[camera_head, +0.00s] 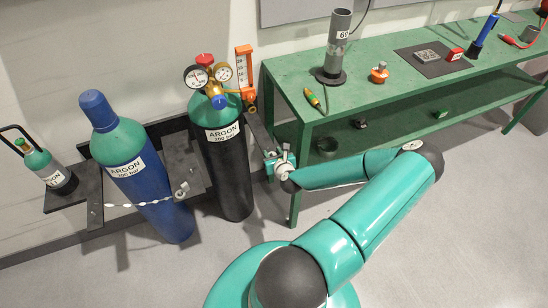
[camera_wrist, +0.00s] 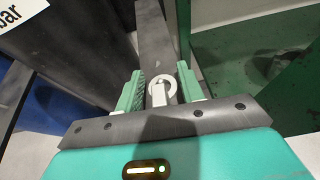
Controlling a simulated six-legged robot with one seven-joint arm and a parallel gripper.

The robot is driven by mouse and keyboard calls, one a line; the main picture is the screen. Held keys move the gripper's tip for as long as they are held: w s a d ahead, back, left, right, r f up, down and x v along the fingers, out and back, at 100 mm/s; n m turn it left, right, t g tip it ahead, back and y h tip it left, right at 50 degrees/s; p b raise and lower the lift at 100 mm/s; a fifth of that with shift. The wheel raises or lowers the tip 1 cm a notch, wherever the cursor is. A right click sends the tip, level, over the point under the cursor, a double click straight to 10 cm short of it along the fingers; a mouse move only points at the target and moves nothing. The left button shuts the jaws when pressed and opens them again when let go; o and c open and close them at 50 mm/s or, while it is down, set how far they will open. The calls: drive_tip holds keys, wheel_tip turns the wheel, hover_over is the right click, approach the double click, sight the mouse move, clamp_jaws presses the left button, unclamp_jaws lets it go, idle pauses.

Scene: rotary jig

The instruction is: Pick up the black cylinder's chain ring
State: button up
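The black cylinder (camera_head: 228,170) has a green shoulder and an ARGON label and stands upright in the wall rack. Its dark side also shows in the wrist view (camera_wrist: 75,70). A pale chain ring (camera_wrist: 162,88) sits at the dark rack bar (camera_wrist: 153,35), right of the cylinder. My gripper (camera_wrist: 160,90) has its two green fingers on either side of the ring, with thin gaps showing, so it looks open around it. In the head view my gripper (camera_head: 281,165) is at the rack's right end, and the ring there is mostly hidden.
A blue cylinder (camera_head: 150,185) stands to the left with a white chain (camera_head: 130,205) hanging across its front. A small cylinder (camera_head: 48,170) is at far left. A regulator with gauges (camera_head: 209,78) tops the black cylinder. The green workbench (camera_head: 300,85) stands close on the right.

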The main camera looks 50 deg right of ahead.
clamp_jaws()
drive_tip(key=shift+r, duration=0.3)
